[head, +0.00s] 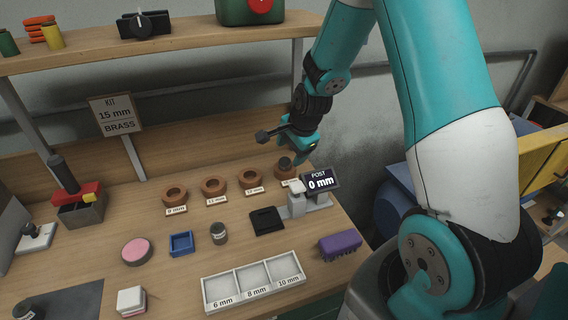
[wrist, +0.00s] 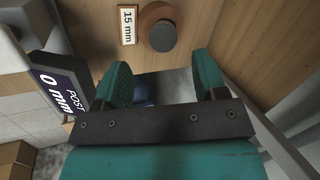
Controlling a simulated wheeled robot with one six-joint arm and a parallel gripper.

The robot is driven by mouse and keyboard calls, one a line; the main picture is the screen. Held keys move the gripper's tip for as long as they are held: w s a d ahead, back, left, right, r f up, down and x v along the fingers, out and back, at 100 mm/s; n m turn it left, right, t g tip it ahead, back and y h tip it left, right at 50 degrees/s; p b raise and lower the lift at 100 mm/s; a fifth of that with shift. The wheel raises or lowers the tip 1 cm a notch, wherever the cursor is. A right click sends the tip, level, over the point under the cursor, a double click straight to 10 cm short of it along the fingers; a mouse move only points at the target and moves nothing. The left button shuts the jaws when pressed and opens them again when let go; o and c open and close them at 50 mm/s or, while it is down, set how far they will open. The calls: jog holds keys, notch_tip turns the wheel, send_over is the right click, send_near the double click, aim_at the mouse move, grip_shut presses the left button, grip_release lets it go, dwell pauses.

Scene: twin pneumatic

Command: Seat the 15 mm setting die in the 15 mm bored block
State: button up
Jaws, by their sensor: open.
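The 15 mm bored block (head: 282,178) is a brown ring at the right end of a row of bored blocks, with a "15 mm" label beside it in the wrist view (wrist: 152,13). A dark grey cylinder, apparently the setting die (head: 285,162), stands at its bore and sticks up above the rim. It also shows in the wrist view (wrist: 163,37), where its top covers the bore. How deep it sits cannot be told. My gripper (head: 301,162) is above and just right of the block. In the wrist view my gripper (wrist: 162,78) is open and empty, its fingers apart from the die.
The post display (head: 320,181) reads 0 mm and stands close to the block's right. Other bored blocks (head: 213,187) line up to the left. A grey cylinder (head: 219,237), black pad (head: 266,220), purple brush (head: 340,244) and three-part tray (head: 213,290) lie in front.

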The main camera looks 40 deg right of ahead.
aim_at(285, 160)
jog(key=shift+p+x, duration=0.8)
jog(key=shift+x, duration=2)
jog(key=shift+w+r, duration=0.1)
jog(key=shift+w, duration=0.1)
grip_shut()
jog(key=shift+r+b, duration=0.35)
jog(key=shift+r, duration=0.5)
jog(key=shift+a+r+b, duration=0.3)
jog(key=shift+r+b, duration=0.1)
jog(key=shift+r, duration=0.45)
jog(key=s+a+b, duration=0.1)
jog(key=a, duration=0.4)
jog(key=s+a+b, duration=0.1)
jog(key=a, duration=0.5)
jog(key=s+a+b, duration=0.1)
jog(key=a, duration=0.5)
jog(key=shift+s+b, duration=0.2)
jog(key=shift+b, duration=0.15)
